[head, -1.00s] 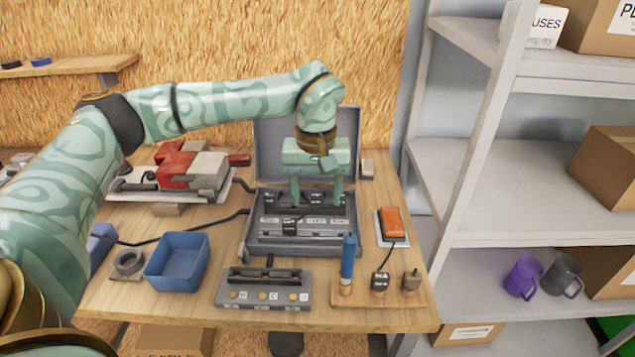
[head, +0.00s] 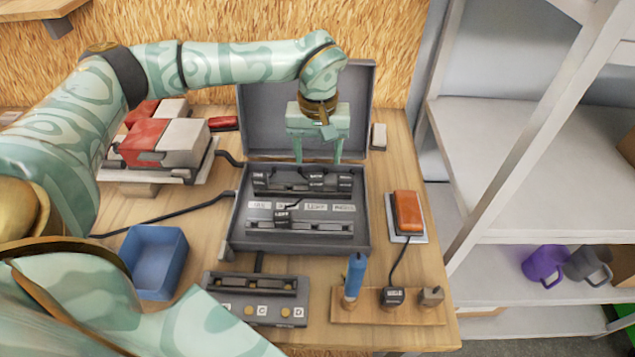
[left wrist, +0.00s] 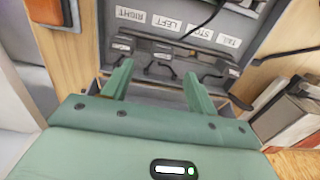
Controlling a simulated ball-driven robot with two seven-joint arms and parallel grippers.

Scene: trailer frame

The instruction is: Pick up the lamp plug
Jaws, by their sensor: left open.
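A dark plug (head: 393,296) stands in a wooden holder (head: 365,315) at the front right; its cable runs to an orange lamp (head: 407,212) on a pale plate. Its label is too small to read surely. My left gripper (head: 318,160) is open and empty, above the back of the open grey case (head: 370,235), well behind and left of that plug. In the left wrist view, the open fingers (left wrist: 156,72) point towards the case's labelled row, with several dark plugs (left wrist: 160,52) beyond them. The lamp's edge (left wrist: 46,10) shows at upper left. My right gripper is out of view.
A blue screwdriver-like tool (head: 354,278) stands upright left of the plug. A grey socket block (head: 255,300) and a blue bin (head: 155,262) lie further left. A red and grey clamp-like device (head: 165,140) sits at the back left. White shelving (head: 510,150) stands right of the table.

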